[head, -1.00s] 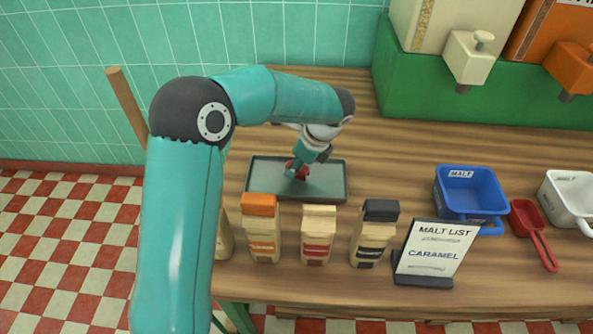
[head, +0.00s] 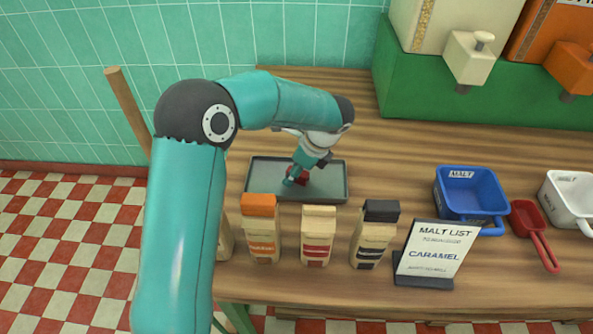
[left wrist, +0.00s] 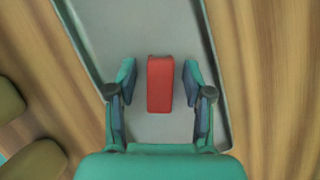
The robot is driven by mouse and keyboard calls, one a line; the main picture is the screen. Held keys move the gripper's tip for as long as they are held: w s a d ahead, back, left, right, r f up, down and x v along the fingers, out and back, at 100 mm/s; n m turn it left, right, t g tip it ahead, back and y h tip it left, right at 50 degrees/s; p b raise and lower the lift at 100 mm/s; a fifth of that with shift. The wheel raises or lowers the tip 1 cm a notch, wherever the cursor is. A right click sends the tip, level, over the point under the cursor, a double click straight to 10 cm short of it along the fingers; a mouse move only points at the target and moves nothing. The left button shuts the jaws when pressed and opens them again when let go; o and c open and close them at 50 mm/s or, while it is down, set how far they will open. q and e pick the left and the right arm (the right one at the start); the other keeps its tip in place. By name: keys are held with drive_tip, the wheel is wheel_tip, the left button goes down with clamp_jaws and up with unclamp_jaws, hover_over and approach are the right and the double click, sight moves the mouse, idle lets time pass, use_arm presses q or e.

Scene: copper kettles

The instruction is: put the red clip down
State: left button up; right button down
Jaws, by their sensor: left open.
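The red clip (left wrist: 160,84) lies on the grey tray (left wrist: 100,22) in the left wrist view. My left gripper (left wrist: 159,75) is open, with one finger on each side of the clip and a gap on both sides. In the head view my left gripper (head: 296,178) is low over the tray (head: 335,193), and only part of the red clip (head: 303,174) shows behind its fingers. My right gripper is not in view.
Three malt bags, with an orange top (head: 260,228), a cream top (head: 318,236) and a dark top (head: 375,233), stand in front of the tray. A malt list sign (head: 432,252), blue bin (head: 468,190), red scoop (head: 532,232) and white bin (head: 570,200) are to the right.

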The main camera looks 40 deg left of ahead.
use_arm(q)
drive_tip(key=p+v, duration=0.1)
drive_tip(key=v, duration=1.1)
drive_tip(key=shift+r, duration=0.1)
